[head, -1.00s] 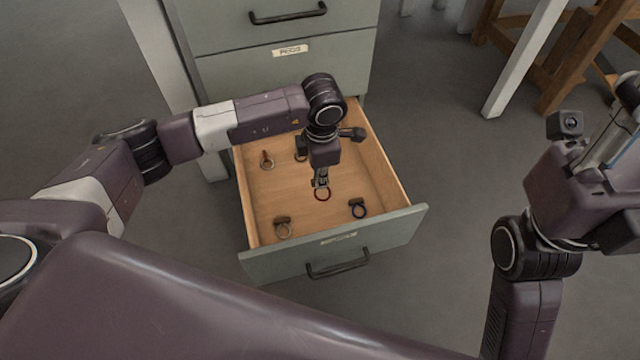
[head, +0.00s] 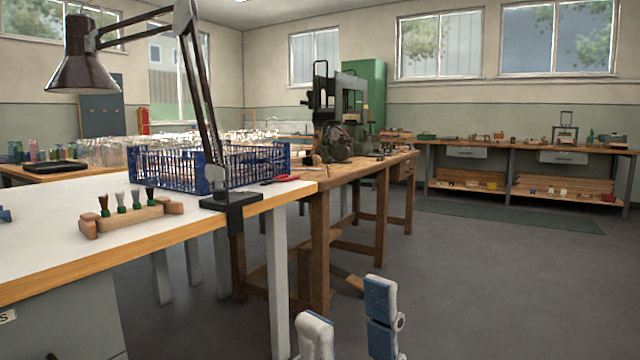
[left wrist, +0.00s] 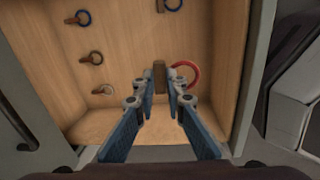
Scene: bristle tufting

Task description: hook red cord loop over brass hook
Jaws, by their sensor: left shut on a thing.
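In the left wrist view my left gripper (left wrist: 160,88) is shut on the brown wooden tag (left wrist: 159,72) of the red cord loop (left wrist: 186,74). The red loop sticks out to the right of the fingers. They are in or over the open wooden drawer (left wrist: 125,125); I cannot tell whether the tag is off its floor. In the head view my right gripper (head: 349,325) shows only its fingertips at the bottom edge, apart and with nothing between them.
Other tagged rings, including a blue ring (left wrist: 84,17) and a grey ring (left wrist: 96,57), lie in the drawer. In the head view a white-topped bench (head: 60,235) carries a wooden brush holder (head: 130,218), a blue crate (head: 205,168) and a clamped lamp (head: 85,60). Floor at right is clear.

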